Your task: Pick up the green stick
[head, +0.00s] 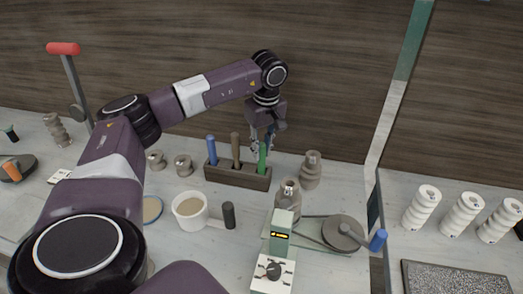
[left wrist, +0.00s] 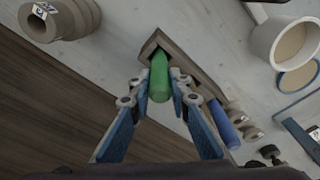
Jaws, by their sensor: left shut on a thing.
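The green stick (head: 262,159) stands upright at the right end of a dark wooden holder (head: 232,176), its lower end hidden in the holder. My left gripper (head: 262,146) comes down from above and is shut on the stick's upper part. In the left wrist view the green stick (left wrist: 159,78) lies between the two blue-grey fingers, whose tips (left wrist: 159,88) press on its sides. My right gripper is not in view.
A brown stick (head: 235,150) and a blue stick (head: 212,149) stand in the same holder, left of the green one. Clay-coloured turned pieces (head: 311,169) stand close on the right. A white cup (head: 190,222) and a small machine (head: 279,240) are in front.

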